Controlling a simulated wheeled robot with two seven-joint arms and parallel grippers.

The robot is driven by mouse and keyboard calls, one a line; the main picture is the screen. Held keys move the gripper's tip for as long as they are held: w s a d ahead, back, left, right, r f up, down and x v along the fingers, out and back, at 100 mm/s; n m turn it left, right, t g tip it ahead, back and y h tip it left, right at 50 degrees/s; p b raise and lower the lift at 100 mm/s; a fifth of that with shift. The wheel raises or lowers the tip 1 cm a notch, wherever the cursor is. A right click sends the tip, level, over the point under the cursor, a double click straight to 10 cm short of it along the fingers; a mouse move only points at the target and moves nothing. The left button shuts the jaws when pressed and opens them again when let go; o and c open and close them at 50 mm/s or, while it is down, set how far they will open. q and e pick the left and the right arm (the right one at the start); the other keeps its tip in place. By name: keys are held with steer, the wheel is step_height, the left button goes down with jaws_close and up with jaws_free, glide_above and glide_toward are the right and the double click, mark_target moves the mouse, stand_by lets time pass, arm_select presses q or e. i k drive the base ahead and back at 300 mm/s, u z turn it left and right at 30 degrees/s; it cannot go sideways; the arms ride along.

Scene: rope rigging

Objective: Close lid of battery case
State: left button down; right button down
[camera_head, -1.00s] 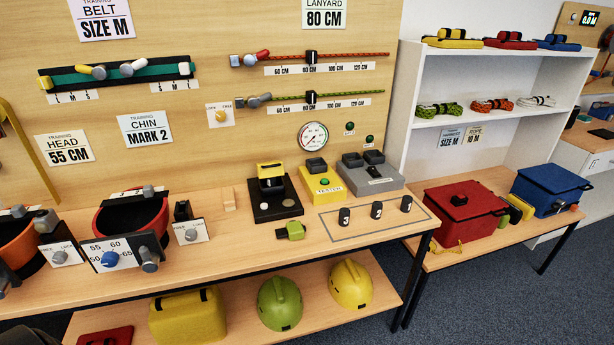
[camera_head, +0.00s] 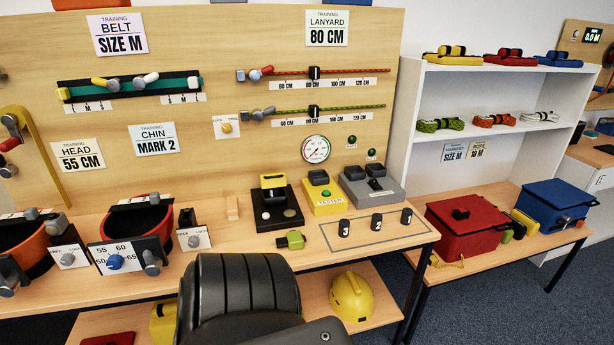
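No part is clearly marked as the battery case. A small yellow and black box (camera_head: 273,185) stands on a black base (camera_head: 279,213) on the bench and may be the case; I cannot tell how its lid sits. Three black numbered cylinders, 3 (camera_head: 343,228), 2 (camera_head: 376,222) and 1 (camera_head: 406,215), stand upright inside a marked outline to the right. A small green block (camera_head: 291,239) lies in front of the black base. A dark link of my own arm fills the lower middle, in front of the bench edge. Neither gripper shows.
A yellow tester box (camera_head: 325,198) and a grey box (camera_head: 372,190) stand right of the black base. Helmet rigs occupy the bench's left. A yellow helmet (camera_head: 350,297) lies on the lower shelf. A red case (camera_head: 468,226) and a blue case (camera_head: 553,206) stand on the right table.

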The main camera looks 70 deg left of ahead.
mark_target(271, 180)
steer(key=i, duration=1.2)
steer(key=u, duration=2.2)
